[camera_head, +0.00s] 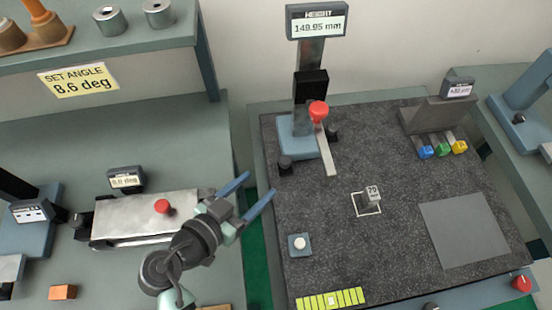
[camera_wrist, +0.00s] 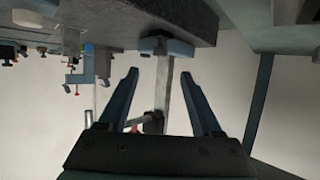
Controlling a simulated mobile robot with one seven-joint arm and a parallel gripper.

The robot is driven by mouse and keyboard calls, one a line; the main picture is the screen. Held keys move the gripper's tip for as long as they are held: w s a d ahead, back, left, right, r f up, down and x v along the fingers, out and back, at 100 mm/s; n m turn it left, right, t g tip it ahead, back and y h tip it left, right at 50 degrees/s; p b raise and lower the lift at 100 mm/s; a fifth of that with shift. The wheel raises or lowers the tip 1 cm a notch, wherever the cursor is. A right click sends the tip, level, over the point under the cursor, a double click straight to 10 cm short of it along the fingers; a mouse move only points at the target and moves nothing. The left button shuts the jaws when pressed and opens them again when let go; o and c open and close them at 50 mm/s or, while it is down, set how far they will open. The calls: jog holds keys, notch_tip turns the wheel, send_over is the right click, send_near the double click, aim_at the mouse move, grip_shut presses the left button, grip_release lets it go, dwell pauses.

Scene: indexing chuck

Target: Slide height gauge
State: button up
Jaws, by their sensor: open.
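The height gauge (camera_head: 310,88) stands upright at the back left of the dark surface plate (camera_head: 400,230). It has a blue base (camera_head: 293,140), a black slider with a red knob (camera_head: 318,111), a pale arm pointing forward, and a display (camera_head: 317,22) reading about 149.95 mm. My gripper (camera_head: 262,188) is open and empty, to the left and front of the gauge base, apart from it. In the wrist view the gauge column (camera_wrist: 164,85) appears upside down between the open fingers (camera_wrist: 163,100), beyond them.
A block marked 70 (camera_head: 371,197) stands in a white square on the plate. A white button (camera_head: 300,244) sits front left. Blue, green and yellow pieces (camera_head: 442,150) are at back right. A sine plate with red knob (camera_head: 162,206) lies left of my arm.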

aim_at(282, 163)
jog(key=p+x, duration=0.1)
jog(key=x, duration=0.9)
grip_shut()
dwell(1.2)
